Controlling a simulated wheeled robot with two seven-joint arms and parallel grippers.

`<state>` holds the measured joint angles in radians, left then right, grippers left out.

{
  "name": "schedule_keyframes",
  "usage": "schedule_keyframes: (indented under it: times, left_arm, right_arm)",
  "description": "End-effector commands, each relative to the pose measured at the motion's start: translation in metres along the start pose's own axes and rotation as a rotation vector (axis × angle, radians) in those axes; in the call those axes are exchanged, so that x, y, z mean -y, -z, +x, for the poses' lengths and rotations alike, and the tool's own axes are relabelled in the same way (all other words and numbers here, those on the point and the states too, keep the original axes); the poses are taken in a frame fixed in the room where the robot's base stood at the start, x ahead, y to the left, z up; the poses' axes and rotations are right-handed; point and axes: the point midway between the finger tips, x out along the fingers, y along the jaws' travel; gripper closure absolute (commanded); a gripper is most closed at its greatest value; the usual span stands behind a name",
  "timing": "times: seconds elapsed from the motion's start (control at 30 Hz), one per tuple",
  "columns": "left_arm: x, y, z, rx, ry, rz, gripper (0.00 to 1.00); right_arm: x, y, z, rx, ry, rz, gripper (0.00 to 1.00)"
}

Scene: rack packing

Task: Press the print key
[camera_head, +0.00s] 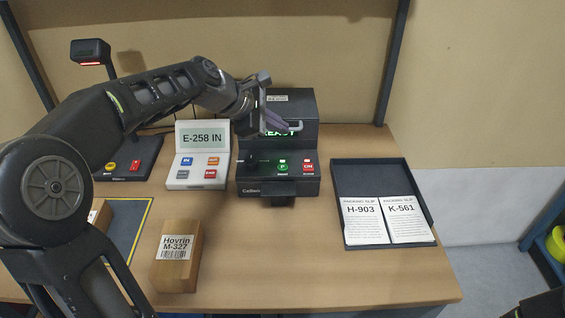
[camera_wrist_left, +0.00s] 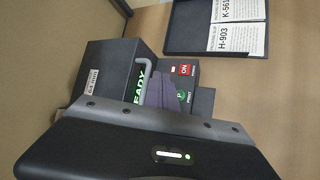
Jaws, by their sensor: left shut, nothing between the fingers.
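The dark label printer (camera_head: 255,188) stands at the middle back of the table. Its green print key (camera_head: 283,167) sits on the front panel, left of a red key (camera_head: 308,167). In the left wrist view the print key (camera_wrist_left: 181,94) shows just beside my fingers. My left gripper (camera_head: 294,127) is shut and empty. In the head view its fingertips are in front of the printer's lit green display (camera_head: 272,133), which they partly cover, above the keys. The left wrist view also shows the gripper (camera_wrist_left: 170,92) over the printer.
A white keypad unit (camera_head: 183,183) reading "E-258 IN" stands left of the printer. A black tray (camera_head: 372,176) holds two packing slips at right. A wooden block (camera_head: 188,240) labelled Hovrin M-327 lies at front left. The table between block and tray is clear.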

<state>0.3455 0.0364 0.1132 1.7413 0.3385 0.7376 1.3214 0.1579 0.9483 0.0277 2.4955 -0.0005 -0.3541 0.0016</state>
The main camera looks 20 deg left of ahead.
Motion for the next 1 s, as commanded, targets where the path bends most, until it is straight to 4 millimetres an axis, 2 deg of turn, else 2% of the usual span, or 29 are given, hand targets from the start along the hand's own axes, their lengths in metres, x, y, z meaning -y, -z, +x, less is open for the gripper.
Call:
schedule_keyframes:
  times: [0.33, 0.8, 1.0]
  left_arm:
    - [0.006, 0.006, 0.008, -0.001, 0.0, 0.001, 1.0]
    - [0.036, 0.036, 0.049, -0.001, 0.0, 0.001, 1.0]
    - [0.043, 0.043, 0.059, -0.001, 0.0, 0.002, 1.0]
  right_arm:
    - [-0.004, 0.001, 0.01, -0.001, 0.0, -0.001, 0.64]
    - [-0.025, 0.002, 0.065, -0.006, 0.001, -0.001, 0.64]
    - [-0.028, 0.002, 0.072, -0.007, 0.001, -0.002, 0.64]
